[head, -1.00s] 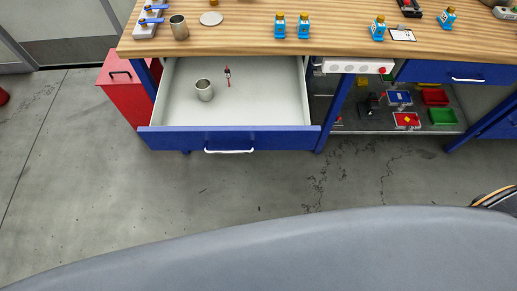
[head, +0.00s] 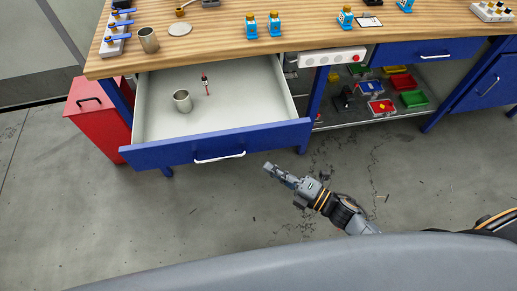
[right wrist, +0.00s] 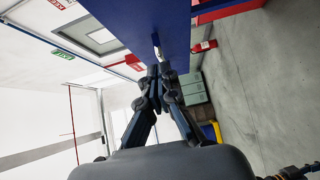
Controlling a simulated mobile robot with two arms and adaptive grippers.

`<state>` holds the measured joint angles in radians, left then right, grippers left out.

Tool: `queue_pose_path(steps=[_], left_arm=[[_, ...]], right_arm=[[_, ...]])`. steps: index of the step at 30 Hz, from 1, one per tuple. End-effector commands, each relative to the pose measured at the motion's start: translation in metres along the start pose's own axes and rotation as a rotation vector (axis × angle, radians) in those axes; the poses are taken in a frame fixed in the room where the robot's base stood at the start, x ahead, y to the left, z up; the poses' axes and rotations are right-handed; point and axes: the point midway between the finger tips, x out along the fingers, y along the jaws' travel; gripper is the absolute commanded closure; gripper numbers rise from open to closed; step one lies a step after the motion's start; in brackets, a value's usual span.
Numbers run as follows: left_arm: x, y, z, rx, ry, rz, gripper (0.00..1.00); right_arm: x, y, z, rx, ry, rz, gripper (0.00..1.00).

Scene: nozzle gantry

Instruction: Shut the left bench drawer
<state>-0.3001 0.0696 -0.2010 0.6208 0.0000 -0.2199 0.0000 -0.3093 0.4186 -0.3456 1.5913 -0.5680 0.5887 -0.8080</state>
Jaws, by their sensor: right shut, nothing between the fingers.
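The left bench drawer (head: 270,134) is pulled well out in the head view, with a blue front and a white handle (head: 219,157). My right gripper (head: 268,168) is shut and empty, just to the right of the handle and a little in front of the drawer front. In the right wrist view the shut fingertips (right wrist: 153,71) point toward the blue drawer front (right wrist: 150,22) and its handle (right wrist: 157,46); I cannot tell whether they touch. My left gripper is not in view.
The wooden bench top (head: 215,42) holds blue bottles (head: 274,24), another metal cup (head: 148,40) and a row of blue-handled valves. A red cabinet (head: 97,115) stands left of the drawer. A shelf with coloured bins (head: 380,107) is on the right.

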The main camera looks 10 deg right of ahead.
Motion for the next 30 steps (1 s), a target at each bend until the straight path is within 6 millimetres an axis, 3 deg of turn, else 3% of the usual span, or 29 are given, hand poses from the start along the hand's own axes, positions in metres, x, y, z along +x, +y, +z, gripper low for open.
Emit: queue_pose_path(steps=[6, 12, 30], left_arm=[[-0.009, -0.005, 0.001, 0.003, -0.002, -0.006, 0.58], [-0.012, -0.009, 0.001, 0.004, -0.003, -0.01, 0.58], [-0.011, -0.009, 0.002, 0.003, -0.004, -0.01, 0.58]], right_arm=[[0.047, 0.002, 0.002, 0.0, -0.001, 0.001, 1.0], [0.064, 0.0, 0.023, 0.001, -0.002, -0.001, 1.0], [0.07, -0.001, 0.03, 0.003, -0.001, -0.001, 1.0]])
